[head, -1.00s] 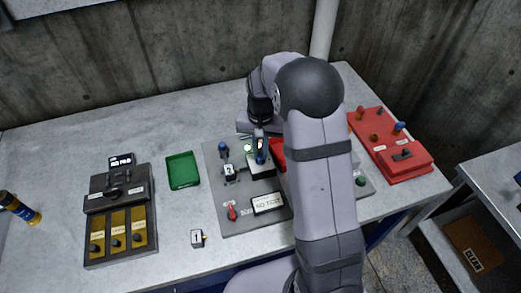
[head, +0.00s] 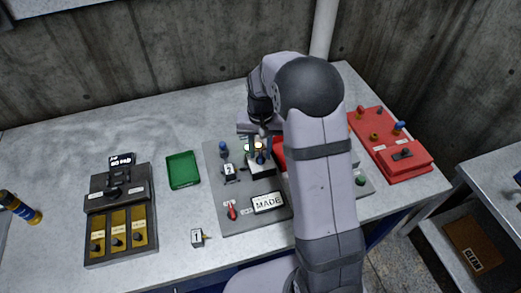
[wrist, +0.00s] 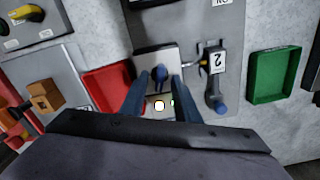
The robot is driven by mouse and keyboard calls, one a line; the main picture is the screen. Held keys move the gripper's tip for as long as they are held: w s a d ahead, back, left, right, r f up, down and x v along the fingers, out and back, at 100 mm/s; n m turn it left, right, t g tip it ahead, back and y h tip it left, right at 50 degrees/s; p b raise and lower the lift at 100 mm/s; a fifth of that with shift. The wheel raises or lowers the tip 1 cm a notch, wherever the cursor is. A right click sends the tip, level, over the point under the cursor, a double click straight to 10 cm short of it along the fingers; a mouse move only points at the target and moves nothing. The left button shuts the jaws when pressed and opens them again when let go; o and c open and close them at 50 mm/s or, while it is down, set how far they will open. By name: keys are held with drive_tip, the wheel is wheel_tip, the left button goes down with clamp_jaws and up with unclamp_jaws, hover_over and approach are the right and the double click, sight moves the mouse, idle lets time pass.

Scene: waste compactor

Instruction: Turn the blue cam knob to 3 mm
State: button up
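A dark blue knob (wrist: 160,74) stands on a pale plate (wrist: 154,58) in the wrist view. It shows small in the head view (head: 261,158), partly crowded by my gripper. My gripper (wrist: 160,82) is open, with one finger on each side of the knob and visible gaps between fingers and knob. I cannot tell how far down the fingers reach. The scale marks and the knob's setting are too small to read. A display (head: 268,202) on the grey panel (head: 240,222) reads MADE.
A lever with a blue ball end (wrist: 220,108) and a tag marked 2 (wrist: 217,61) stand beside the plate. A red tray (wrist: 106,88) and a green tray (head: 183,170) flank this area. A red station (head: 405,165) stands at the right, a dark box (head: 118,190) at the left.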

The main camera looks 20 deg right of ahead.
sight(261, 154)
drive_tip(key=shift+r, duration=0.1)
drive_tip(key=shift+r+b, duration=1.05)
drive_tip(key=shift+r, duration=2.55)
drive_tip(key=s+a+f+n, duration=0.1)
drive_tip(key=s+f+n, duration=0.1)
drive_tip(key=s, duration=0.9)
drive_tip(key=s+a+f+n, duration=0.1)
drive_tip(key=s+f+n, duration=0.1)
drive_tip(key=s, duration=0.9)
drive_tip(key=shift+a+f, duration=0.25)
drive_tip(key=shift+f, duration=0.55)
